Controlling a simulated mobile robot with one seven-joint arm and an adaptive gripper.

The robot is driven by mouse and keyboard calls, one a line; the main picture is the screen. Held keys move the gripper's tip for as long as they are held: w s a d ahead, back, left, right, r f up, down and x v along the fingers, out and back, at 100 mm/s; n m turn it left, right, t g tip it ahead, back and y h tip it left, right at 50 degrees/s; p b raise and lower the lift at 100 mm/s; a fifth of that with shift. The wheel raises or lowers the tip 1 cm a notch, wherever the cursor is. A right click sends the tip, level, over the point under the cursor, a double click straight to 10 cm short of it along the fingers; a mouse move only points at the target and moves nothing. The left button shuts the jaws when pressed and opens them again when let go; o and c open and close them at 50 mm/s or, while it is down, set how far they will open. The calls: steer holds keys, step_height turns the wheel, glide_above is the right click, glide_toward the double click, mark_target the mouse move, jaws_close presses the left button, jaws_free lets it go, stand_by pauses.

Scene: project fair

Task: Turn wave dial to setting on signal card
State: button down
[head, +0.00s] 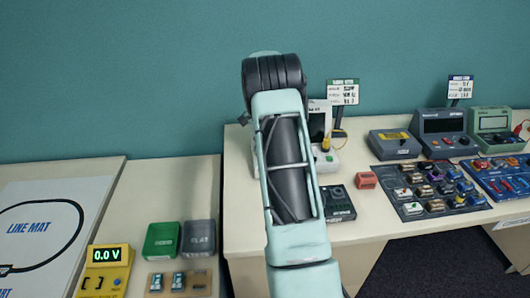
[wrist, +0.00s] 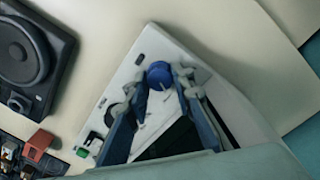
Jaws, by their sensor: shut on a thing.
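In the wrist view a white device (wrist: 150,45) lies under my gripper (wrist: 160,78), with a blue dial (wrist: 158,71) on its face. The two fingers stand on either side of the blue dial and are shut on it. The dial's pointer and setting marks are too small to read. A white card on a stand (head: 343,92) rises behind the white device (head: 328,160) in the head view; its print is too small to read and I cannot tell if it is the signal card. In the head view my arm hides the gripper and the dial.
A black speaker-like box (wrist: 22,55) is beside the device. A dark box (head: 338,205) and a small red block (head: 367,180) are near it on the table. A dark parts tray (head: 410,212), grey meters (head: 394,145) and a second card (head: 460,87) are at right.

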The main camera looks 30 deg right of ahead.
steer(key=shift+m, duration=1.2)
steer(key=c, duration=1.7)
jaws_free()
steer(key=shift+o, duration=0.2)
step_height(320, 180, up, 12)
steer(key=shift+w, duration=0.3)
